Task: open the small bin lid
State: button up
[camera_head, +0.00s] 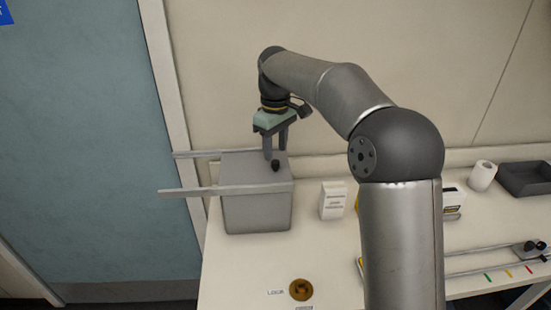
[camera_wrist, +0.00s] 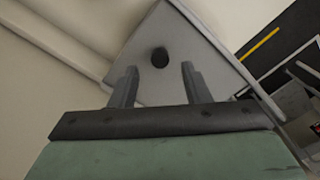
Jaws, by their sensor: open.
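The small bin (camera_head: 256,212) is a grey box at the left end of the white bench. Its flat grey lid (camera_head: 240,165) is on top, and a dark round knob (camera_head: 276,165) stands up near the lid's right side. My gripper (camera_head: 275,154) points down over the lid, with its fingers apart and close to the knob. In the wrist view, the lid (camera_wrist: 180,30) fills the middle and the knob (camera_wrist: 160,57) lies between and beyond the two open fingertips (camera_wrist: 158,72). I cannot tell whether a finger touches the lid.
Two pale rails (camera_head: 195,191) run along the bin's sides and stick out to the left. A white box (camera_head: 332,200) stands to the bin's right. A brown round object (camera_head: 300,289) lies at the bench front. A paper roll (camera_head: 482,175) and dark tray (camera_head: 525,178) are far right.

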aim_at(276, 161)
jog(key=shift+f, duration=1.9)
